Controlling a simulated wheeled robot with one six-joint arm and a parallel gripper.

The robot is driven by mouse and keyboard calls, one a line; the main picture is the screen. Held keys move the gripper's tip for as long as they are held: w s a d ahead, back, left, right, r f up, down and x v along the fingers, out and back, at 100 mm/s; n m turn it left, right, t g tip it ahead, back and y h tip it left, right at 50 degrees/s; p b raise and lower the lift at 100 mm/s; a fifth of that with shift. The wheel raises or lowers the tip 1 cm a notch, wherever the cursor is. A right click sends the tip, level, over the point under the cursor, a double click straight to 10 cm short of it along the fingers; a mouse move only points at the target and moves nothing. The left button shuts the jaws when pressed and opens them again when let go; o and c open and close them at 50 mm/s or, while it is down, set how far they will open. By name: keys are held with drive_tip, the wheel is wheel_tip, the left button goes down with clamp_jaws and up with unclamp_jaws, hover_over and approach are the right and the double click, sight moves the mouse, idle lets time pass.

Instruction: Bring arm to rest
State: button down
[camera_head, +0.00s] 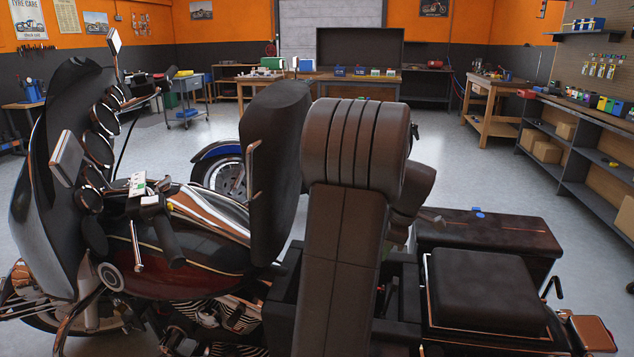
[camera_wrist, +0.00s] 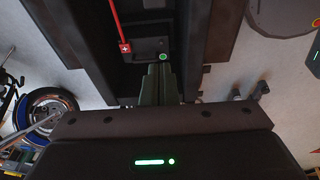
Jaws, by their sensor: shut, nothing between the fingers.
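My gripper (camera_wrist: 160,75) shows in the wrist view as two dark green fingers close together, with nothing between them. The wide dark bar and the housing with green lights below them are mine. My arm (camera_head: 352,200) rises large and dark in the middle of the head view, folded close to the camera.
A motorcycle (camera_head: 200,235) fills the left of the head view, close to my arm. A dark case (camera_head: 490,235) and a black padded seat (camera_head: 485,290) are at right. Workbenches (camera_head: 340,85) and a shelf unit (camera_head: 575,160) stand farther off.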

drive_tip(key=w+a+f+b, duration=0.15)
drive_tip(key=a+f, duration=0.25)
drive_tip(key=f, duration=0.4)
drive_tip(key=shift+s+d+f, duration=0.15)
drive_tip(key=shift+d+f, duration=0.05)
drive_tip(key=shift+d, duration=0.9)
drive_tip(key=shift+s+d+f, duration=0.15)
drive_tip(key=shift+d+f, duration=0.05)
drive_tip(key=shift+d, duration=0.85)
drive_tip(key=shift+a+f, duration=0.1)
